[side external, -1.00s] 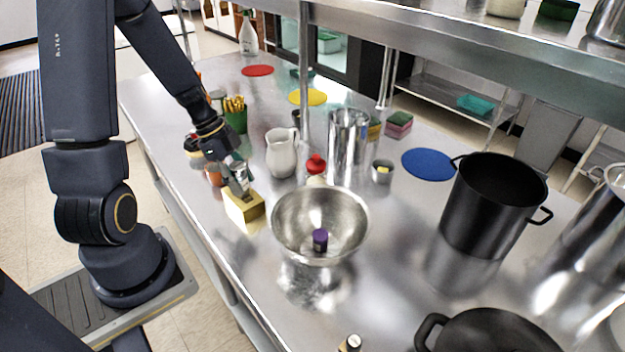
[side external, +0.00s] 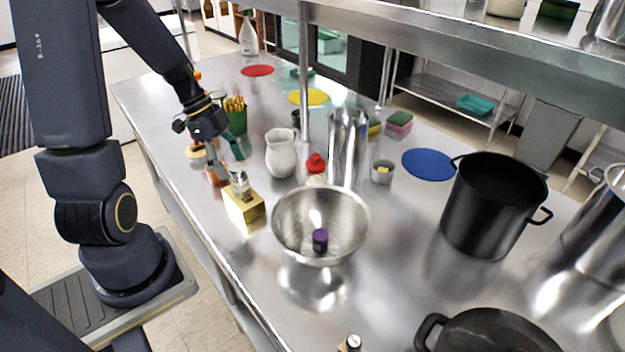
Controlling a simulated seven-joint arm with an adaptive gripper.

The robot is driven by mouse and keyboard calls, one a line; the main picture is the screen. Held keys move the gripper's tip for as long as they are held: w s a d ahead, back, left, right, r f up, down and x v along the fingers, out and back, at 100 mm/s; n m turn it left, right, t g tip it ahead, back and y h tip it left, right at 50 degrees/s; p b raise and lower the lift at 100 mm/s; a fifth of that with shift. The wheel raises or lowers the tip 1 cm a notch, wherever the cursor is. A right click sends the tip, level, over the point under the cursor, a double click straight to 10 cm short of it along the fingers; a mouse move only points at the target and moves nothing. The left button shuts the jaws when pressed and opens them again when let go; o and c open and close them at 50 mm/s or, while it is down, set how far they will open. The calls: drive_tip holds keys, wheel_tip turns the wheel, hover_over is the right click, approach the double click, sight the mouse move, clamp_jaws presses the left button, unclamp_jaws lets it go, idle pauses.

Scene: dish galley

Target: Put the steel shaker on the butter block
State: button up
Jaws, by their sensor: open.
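The steel shaker (side external: 239,183) stands upright on top of the yellow butter block (side external: 244,208), near the front-left edge of the steel counter. My gripper (side external: 225,166) is open and empty. It is behind and a little above the shaker in the side external view, apart from it as far as I can see. An orange-brown item behind the shaker is partly hidden by my gripper.
A steel bowl (side external: 320,212) with a purple-capped item (side external: 320,239) stands right of the butter block. A white pitcher (side external: 281,153), a red-capped bottle (side external: 316,168) and a tall steel cylinder (side external: 348,146) stand behind. A black pot (side external: 493,210) is at the right.

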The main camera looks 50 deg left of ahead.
drive_tip(key=v, duration=0.6)
drive_tip(key=s+d+r+n+t+y, duration=0.1)
drive_tip(key=s+d+r+n+y, duration=0.1)
drive_tip(key=d+r+n, duration=0.3)
drive_tip(key=s+d+r+n+t+y, duration=0.2)
drive_tip(key=d+r+n, duration=0.3)
drive_tip(key=d, duration=0.7)
drive_tip(key=shift+s+r+n, duration=0.2)
drive_tip(key=shift+s+n, duration=0.05)
drive_tip(key=shift+n, duration=0.65)
